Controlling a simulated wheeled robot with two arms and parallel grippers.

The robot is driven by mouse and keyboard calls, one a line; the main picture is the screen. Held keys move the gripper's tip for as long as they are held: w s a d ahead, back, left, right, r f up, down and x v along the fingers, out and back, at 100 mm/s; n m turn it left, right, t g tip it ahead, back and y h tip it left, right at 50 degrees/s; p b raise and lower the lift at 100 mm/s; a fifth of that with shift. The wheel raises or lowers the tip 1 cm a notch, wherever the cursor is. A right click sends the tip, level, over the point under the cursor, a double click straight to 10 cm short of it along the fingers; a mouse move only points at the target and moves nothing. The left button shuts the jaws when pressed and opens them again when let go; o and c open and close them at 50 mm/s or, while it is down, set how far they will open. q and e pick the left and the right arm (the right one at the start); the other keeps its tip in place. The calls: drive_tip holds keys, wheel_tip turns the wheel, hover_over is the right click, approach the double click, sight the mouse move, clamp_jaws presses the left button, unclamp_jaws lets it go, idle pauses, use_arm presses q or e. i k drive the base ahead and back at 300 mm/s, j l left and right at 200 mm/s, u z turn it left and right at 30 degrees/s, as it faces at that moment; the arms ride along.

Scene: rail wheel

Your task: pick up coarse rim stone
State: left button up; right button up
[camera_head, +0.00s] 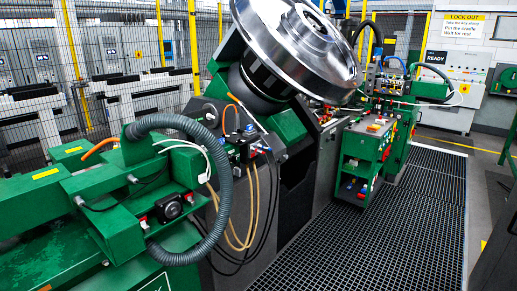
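I cannot make out the coarse rim stone for certain. Several small coloured items lie on the top of a green cart (360,148), right of centre, too small to name. A large shiny rail wheel (290,45) sits tilted on a dark hub at the top centre, left of the cart. Neither of my grippers shows in the head view.
A green machine (95,215) with hoses fills the left front. A dark grating floor (400,225) lies open at the lower right. A wire fence (95,60) stands behind on the left. A lock-out sign (463,27) hangs above a grey cabinet (450,90).

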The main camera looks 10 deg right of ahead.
sight(371, 128)
drive_tip(key=i+l+z, duration=0.2)
drive_tip(key=i+z, duration=0.3)
drive_tip(key=i, duration=0.15)
drive_tip(key=i+z, duration=0.5)
drive_tip(key=i, duration=0.15)
drive_tip(key=i+j+z, duration=0.3)
drive_tip(key=i+z, duration=0.15)
drive_tip(key=i, duration=0.2)
drive_tip(key=i+l, duration=0.15)
drive_tip(key=i, duration=0.45)
drive_tip(key=i+l+u, duration=0.1)
drive_tip(key=i, duration=0.55)
drive_tip(key=i+l+u, duration=0.2)
drive_tip(key=i, duration=0.4)
drive_tip(key=i+l+u, duration=0.15)
drive_tip(key=i+l, duration=0.3)
drive_tip(key=i+l+u, duration=0.2)
drive_tip(key=i+l, duration=0.25)
drive_tip(key=i, duration=0.2)
